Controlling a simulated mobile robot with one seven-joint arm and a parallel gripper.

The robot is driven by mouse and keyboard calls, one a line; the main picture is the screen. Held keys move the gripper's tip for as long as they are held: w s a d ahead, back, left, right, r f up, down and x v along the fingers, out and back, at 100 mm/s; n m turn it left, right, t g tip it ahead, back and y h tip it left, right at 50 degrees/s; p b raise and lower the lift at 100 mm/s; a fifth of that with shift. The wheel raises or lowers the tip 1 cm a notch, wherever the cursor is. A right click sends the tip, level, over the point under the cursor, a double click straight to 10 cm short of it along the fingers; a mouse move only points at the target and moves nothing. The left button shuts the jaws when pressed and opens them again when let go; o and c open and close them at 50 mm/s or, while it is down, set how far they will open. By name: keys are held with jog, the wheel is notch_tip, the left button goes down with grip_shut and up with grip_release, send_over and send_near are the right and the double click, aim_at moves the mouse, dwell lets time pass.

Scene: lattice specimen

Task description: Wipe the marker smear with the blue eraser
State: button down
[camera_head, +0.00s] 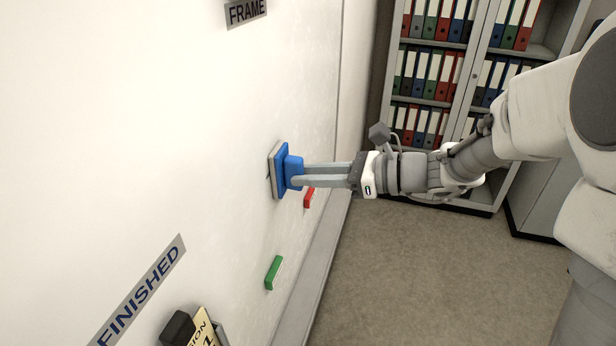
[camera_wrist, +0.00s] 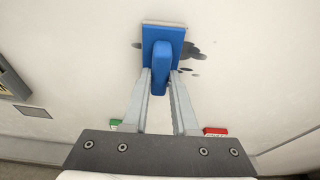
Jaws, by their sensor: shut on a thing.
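The blue eraser (camera_head: 279,170) has a blue handle and a grey pad facing the whiteboard (camera_head: 180,110). My gripper (camera_head: 294,178) is shut on the eraser's handle; in the wrist view its two fingers (camera_wrist: 160,82) stand on either side of it. The pad is at or very close to the board; I cannot tell if it touches. The dark grey marker smear (camera_wrist: 192,49) shows on the board mostly to the right of the eraser in the wrist view, with small spots below and a short bit at its left. The eraser hides the part between.
Labels read FRAME (camera_head: 246,12) and FINISHED (camera_head: 140,293). A black object (camera_head: 178,328) is at the bottom. Binder shelves (camera_head: 430,75) stand behind; the floor (camera_head: 420,270) is clear.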

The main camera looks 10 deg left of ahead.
jog(key=shift+w+p, duration=0.8)
jog(key=shift+w, duration=2.65)
jog(key=shift+s+a+b, duration=0.15)
jog(key=shift+s+b, duration=0.25)
jog(key=shift+s, duration=2.35)
jog(key=shift+s+a+b, duration=0.1)
jog(key=shift+s+b, duration=0.25)
jog(key=shift+s, duration=2.4)
jog(key=w+p, duration=0.3)
jog(key=w, duration=0.8)
jog(key=shift+d+r, duration=0.35)
jog(key=shift+d, duration=0.1)
jog(key=shift+s, duration=0.15)
jog(key=s+b, duration=0.1)
jog(key=s, duration=0.9)
jog(key=shift+s+a, duration=0.3)
jog(key=shift+a, duration=0.1)
